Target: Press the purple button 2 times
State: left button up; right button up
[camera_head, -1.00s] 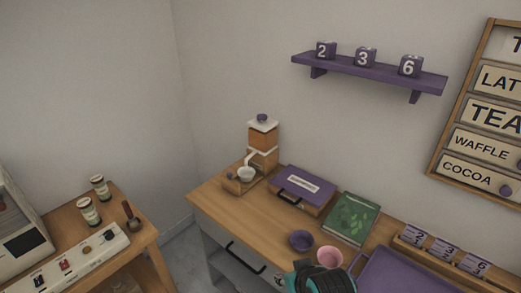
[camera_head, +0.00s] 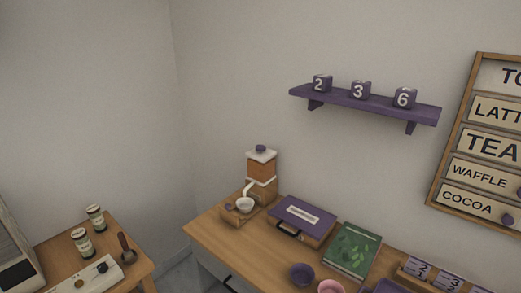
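I cannot make out a purple button for certain. A switch panel (camera_head: 88,281) on the left cart is cut off by the bottom edge; a dark knob shows on it, and no purple part is clear. A small round purple knob (camera_head: 508,219) sits by the COCOA row of the menu board (camera_head: 484,171) at the right. Another purple knob (camera_head: 261,148) tops the orange and white dispenser (camera_head: 262,168). Neither of my grippers is in view.
A wooden counter (camera_head: 218,237) holds a white cup (camera_head: 244,204), a purple case (camera_head: 303,218), a green book (camera_head: 352,250), a purple bowl (camera_head: 302,274) and a pink cup (camera_head: 331,287). Two jars (camera_head: 82,242) stand on the left cart. A purple shelf (camera_head: 364,104) bears numbered cubes.

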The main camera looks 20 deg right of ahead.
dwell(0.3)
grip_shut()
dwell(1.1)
